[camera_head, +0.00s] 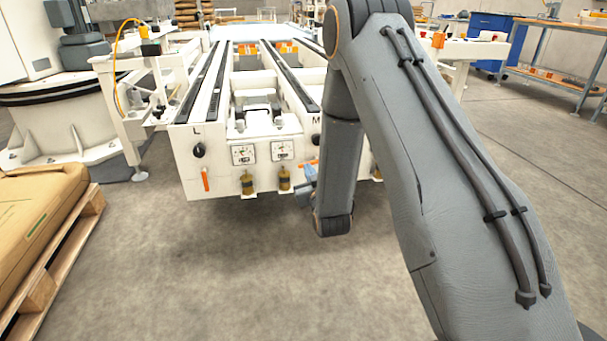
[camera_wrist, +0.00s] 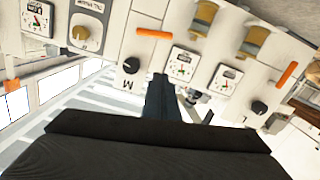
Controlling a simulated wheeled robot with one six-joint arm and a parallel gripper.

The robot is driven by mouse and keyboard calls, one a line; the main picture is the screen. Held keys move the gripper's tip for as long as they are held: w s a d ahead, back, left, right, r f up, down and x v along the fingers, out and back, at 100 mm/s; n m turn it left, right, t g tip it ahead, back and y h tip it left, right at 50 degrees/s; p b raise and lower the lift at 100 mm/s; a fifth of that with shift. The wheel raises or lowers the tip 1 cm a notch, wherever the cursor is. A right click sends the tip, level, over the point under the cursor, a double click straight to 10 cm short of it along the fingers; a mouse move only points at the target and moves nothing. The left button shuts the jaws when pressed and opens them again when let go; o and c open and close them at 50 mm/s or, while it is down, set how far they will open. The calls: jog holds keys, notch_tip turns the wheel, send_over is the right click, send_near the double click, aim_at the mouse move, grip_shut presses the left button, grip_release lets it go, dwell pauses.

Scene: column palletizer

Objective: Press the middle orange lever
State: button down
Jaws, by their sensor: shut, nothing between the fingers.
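The middle orange lever (camera_wrist: 154,33) sits beside the M label and its black knob (camera_wrist: 131,65) in the wrist view, where the panel appears upside down. In the head view part of this lever (camera_head: 308,163) shows just left of my arm. My gripper (camera_wrist: 160,80) is shut and empty, its narrow blue-grey fingers pointing at the panel. In the wrist view its tip appears apart from the lever, near the M knob; the depth gap cannot be told. In the head view my gripper (camera_head: 309,183) shows partly, just below the lever, the rest hidden by my arm.
The left orange lever (camera_head: 206,180) hangs below the L knob (camera_head: 198,150). Gauges (camera_head: 243,154) and brass cylinders (camera_head: 247,184) sit between L and M. A pallet (camera_head: 75,240) with sacks stands left; the floor in front is clear.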

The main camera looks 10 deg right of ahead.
jog(key=shift+w, duration=0.1)
dwell(0.3)
jog(key=w+f+b, duration=0.4)
jog(key=w+b, duration=0.2)
jog(key=w, duration=0.4)
jog(key=shift+w+d+f, duration=0.25)
jog(key=shift+w+d, duration=0.05)
jog(key=shift+d, duration=0.1)
jog(key=shift+d, duration=0.2)
